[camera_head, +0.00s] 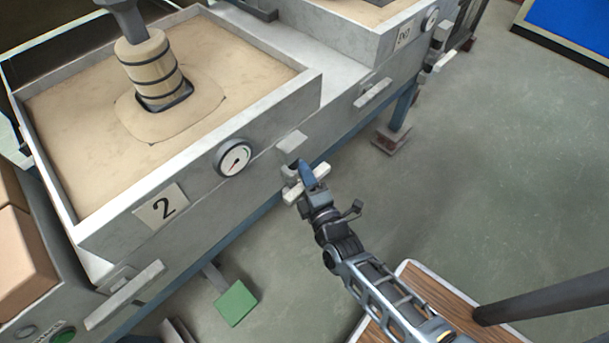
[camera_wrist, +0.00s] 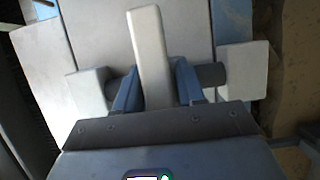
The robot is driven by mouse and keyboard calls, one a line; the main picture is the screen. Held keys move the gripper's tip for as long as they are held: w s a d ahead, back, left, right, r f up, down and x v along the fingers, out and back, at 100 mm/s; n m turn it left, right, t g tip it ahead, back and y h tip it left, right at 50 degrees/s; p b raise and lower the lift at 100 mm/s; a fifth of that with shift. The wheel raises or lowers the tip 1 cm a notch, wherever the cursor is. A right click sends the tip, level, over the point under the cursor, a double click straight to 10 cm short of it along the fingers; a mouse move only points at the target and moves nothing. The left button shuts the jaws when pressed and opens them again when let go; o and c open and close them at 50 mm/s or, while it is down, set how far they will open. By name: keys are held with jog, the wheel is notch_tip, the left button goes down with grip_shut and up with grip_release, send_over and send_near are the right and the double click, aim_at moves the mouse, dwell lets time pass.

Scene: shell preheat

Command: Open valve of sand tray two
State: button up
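Sand tray two (camera_head: 205,200) is a grey metal tray full of sand, with a "2" plate and a round gauge on its front. My gripper (camera_head: 306,174) is at the tray's front side, right of and below the gauge, at a pale valve handle (camera_head: 321,171). In the wrist view the handle (camera_wrist: 150,45) is a long white bar running between the two blue fingers of my gripper (camera_wrist: 158,82). The fingers lie close along both its sides and look shut on it.
A banded wooden cylinder (camera_head: 150,72) stands in the sand. Another tray (camera_head: 385,32) with its own gauge and pale handle (camera_head: 373,95) is at upper right. A green pedal (camera_head: 235,303) is below. A wooden-topped surface (camera_head: 440,300) lies at lower right. The floor to the right is clear.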

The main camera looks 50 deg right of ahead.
grip_shut()
